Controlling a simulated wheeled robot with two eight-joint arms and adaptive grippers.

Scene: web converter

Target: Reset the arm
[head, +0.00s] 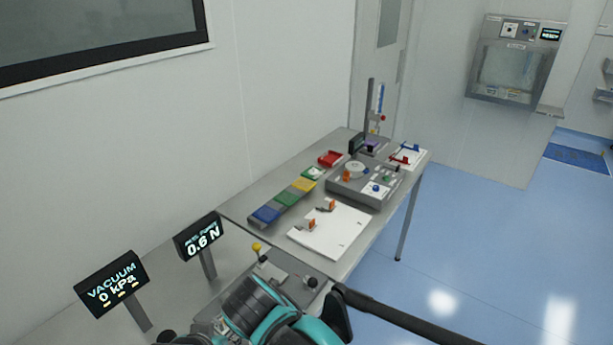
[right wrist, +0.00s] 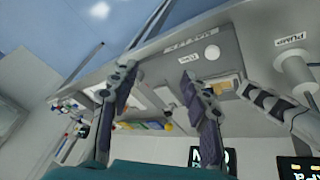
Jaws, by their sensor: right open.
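Behind the fingers is a grey bench unit with labels, a round white button (right wrist: 211,53) and a cylindrical part (right wrist: 294,70). In the head view a teal and black arm part of mine (head: 262,312) reaches in at the bottom middle, over the near end of the bench. Its fingertips cannot be made out there. My left gripper is not seen.
The bench (head: 232,211) runs along the wall. It carries coloured bins (head: 284,199), a white sheet (head: 331,233) and a grey device (head: 362,188). A vacuum display (head: 112,283) and a force display (head: 198,237) stand at the near left. Blue floor (head: 480,230) is clear on the right.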

